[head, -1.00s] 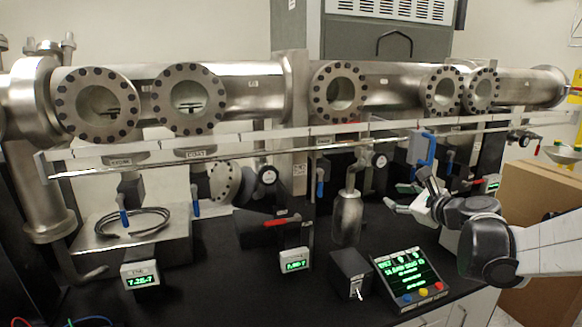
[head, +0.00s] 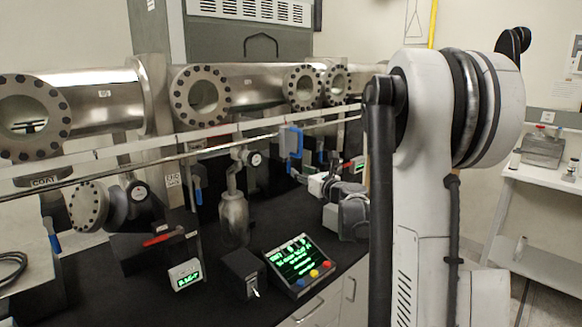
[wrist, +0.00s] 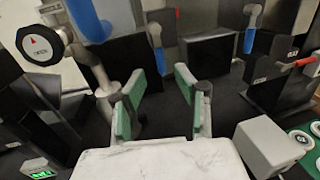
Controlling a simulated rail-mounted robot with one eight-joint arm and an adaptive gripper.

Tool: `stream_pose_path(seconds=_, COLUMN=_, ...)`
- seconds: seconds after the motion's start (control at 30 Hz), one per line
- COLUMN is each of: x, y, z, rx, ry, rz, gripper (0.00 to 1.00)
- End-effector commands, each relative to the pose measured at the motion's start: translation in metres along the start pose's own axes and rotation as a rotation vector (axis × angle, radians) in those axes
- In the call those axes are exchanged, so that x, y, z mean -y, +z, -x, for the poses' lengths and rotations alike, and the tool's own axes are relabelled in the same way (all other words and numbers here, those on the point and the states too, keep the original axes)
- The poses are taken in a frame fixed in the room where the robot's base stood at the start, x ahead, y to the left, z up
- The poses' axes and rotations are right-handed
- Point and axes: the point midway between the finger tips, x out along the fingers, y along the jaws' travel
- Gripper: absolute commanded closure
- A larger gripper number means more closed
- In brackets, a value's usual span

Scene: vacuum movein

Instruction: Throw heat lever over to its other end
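No lever's label reads clearly as heat, so I cannot tell which one is the heat lever. A small toggle lever (head: 254,292) stands on a black box on the bench. A red-handled lever (head: 162,239) lies left of it. In the wrist view, another red-handled lever (wrist: 306,62) is at the right, and blue-handled levers (wrist: 159,60) (wrist: 249,40) stand ahead. My gripper (wrist: 160,88) is open, its green-padded fingers apart with nothing between them. In the head view my gripper (head: 304,178) is small, near the blue bracket on the rail (head: 291,143).
A round gauge (wrist: 40,45) and a large blue handle (wrist: 88,18) are close at the left in the wrist view. A grey box (wrist: 268,146) is at the lower right. A lit control panel (head: 298,264) sits at the bench's front edge. Steel chambers (head: 240,93) line the back.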

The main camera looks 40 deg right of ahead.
Motion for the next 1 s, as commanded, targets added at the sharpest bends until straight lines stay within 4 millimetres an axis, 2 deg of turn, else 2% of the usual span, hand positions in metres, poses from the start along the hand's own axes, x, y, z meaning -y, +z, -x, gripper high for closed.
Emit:
stream_pose_path(seconds=0.2, x=-0.001, y=0.0, z=-0.039, rx=0.0, ry=0.002, rz=0.001, gripper=0.69)
stream_pose_path(seconds=0.4, x=0.0, y=0.0, z=-0.06, rx=0.0, ry=0.001, rz=0.001, gripper=0.69)
stream_pose_path(seconds=0.8, x=0.0, y=0.0, z=-0.066, rx=0.0, ry=0.0, rz=0.001, gripper=0.69)
stream_pose_path(seconds=1.0, x=0.0, y=0.0, z=-0.066, rx=0.0, ry=0.0, rz=0.001, gripper=0.95)
